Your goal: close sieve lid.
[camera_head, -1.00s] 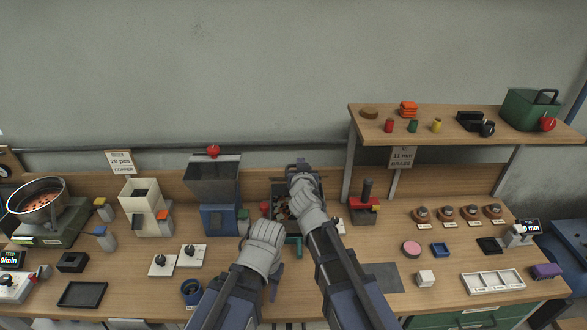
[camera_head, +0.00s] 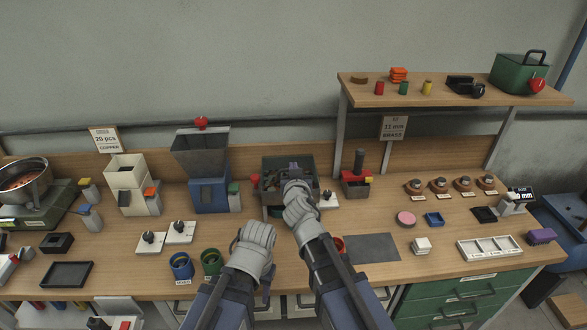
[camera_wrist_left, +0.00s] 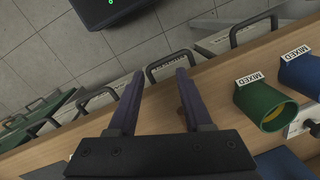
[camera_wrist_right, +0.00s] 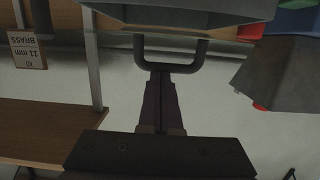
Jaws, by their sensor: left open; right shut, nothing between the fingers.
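The sieve (camera_head: 269,165) is a dark grey box at the middle of the bench, with its top open and dark small parts inside. My right gripper (camera_head: 294,168) is over its front part, fingers shut and empty. In the right wrist view, the right fingertips (camera_wrist_right: 160,78) are at a dark U-shaped handle (camera_wrist_right: 170,67) on a grey box edge; I cannot tell whether they touch or whether this is the lid's handle. My left gripper (camera_head: 267,294) is low at the bench front. In the left wrist view its fingers (camera_wrist_left: 160,74) are apart and empty. The lid is not clearly distinguishable.
A grey hopper on a blue base (camera_head: 209,192) stands left of the sieve. Blue cup (camera_head: 181,266) and green cup (camera_head: 211,262) sit left of my left gripper. A dark mat (camera_head: 372,248) lies bare at the right.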

